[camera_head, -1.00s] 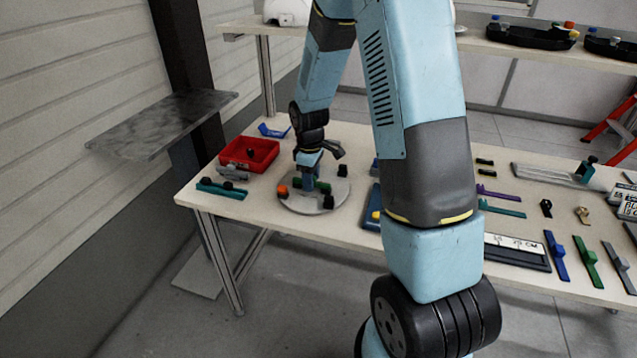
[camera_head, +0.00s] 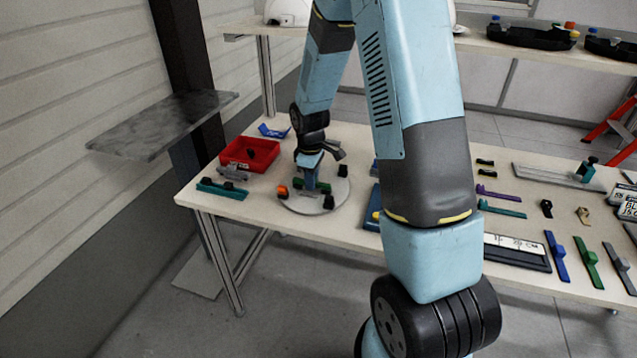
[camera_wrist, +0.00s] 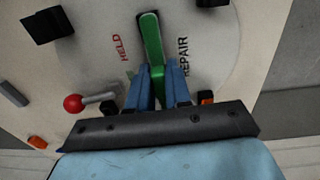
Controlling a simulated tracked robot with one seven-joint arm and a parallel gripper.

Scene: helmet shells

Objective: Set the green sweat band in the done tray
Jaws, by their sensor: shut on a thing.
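The green sweat band (camera_wrist: 151,38) is a long green bar on a round pale plate (camera_wrist: 215,45) in the wrist view. My gripper (camera_wrist: 157,72) has its blue fingers on both sides of the band and is shut on it. In the head view my gripper (camera_head: 310,184) points down at the round plate (camera_head: 300,205), and the green band (camera_head: 323,187) shows partly behind the fingers. The plate carries the words HELD and REPAIR. No tray is readably marked done. A red tray (camera_head: 229,158) with a black thing in it stands left of the plate.
A teal bar (camera_head: 222,189) lies at the table's left front. Several coloured bars, including another green one (camera_head: 588,262), lie at the right. Dark trays (camera_head: 530,34) stand on the back shelf.

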